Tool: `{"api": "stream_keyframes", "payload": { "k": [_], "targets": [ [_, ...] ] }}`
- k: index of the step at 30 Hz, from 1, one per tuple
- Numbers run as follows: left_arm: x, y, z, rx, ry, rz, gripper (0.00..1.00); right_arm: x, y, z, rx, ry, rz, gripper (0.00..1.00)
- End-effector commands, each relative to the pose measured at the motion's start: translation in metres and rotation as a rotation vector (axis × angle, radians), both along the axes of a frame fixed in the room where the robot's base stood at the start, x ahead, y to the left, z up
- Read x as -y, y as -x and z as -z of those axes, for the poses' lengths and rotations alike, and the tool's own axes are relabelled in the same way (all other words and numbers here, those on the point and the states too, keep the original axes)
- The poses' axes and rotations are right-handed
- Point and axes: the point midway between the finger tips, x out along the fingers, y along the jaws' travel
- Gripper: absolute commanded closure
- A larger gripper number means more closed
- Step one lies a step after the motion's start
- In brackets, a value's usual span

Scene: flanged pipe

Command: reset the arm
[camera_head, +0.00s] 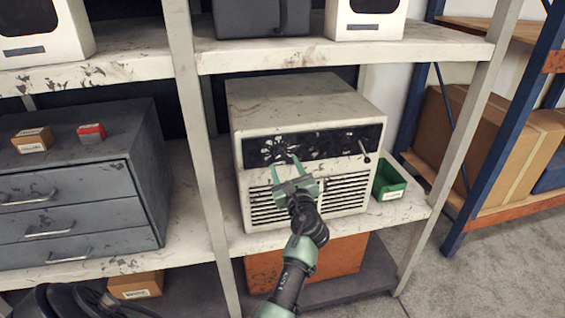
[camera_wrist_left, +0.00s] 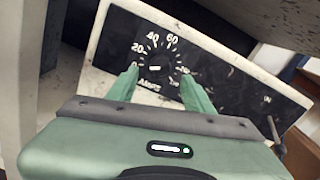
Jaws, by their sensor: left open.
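My left gripper (camera_head: 288,165) is in front of a cream machine (camera_head: 300,105) on the middle shelf. Its green fingers are apart and hold nothing. In the left wrist view the open fingers (camera_wrist_left: 165,85) stand on either side of a round AMPS dial (camera_wrist_left: 158,62) on the machine's black panel (camera_wrist_left: 230,90). I cannot tell whether the fingertips touch the panel. A small lever (camera_head: 364,152) sticks out at the panel's right; it also shows in the left wrist view (camera_wrist_left: 273,130). My right gripper is not in view.
Shelf posts (camera_head: 195,120) stand left and right of the machine, and a shelf board (camera_head: 340,55) runs above it. A green bin (camera_head: 390,180) stands right of it. A grey drawer cabinet (camera_head: 75,180) with two small boxes on top is at left. Open floor (camera_head: 500,260) lies at right.

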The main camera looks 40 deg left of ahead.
Motion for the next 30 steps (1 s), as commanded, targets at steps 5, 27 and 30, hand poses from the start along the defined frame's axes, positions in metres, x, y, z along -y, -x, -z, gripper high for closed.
{"api": "stream_keyframes", "payload": {
  "k": [5,27,30],
  "targets": [
    [0.013,0.012,0.000,0.001,0.000,0.001,0.48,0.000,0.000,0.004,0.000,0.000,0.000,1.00],
    [0.027,0.006,0.039,0.001,0.088,0.054,0.48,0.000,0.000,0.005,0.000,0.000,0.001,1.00],
    [0.047,0.002,0.097,0.003,0.234,0.119,0.48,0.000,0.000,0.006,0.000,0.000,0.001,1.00]
  ]
}}
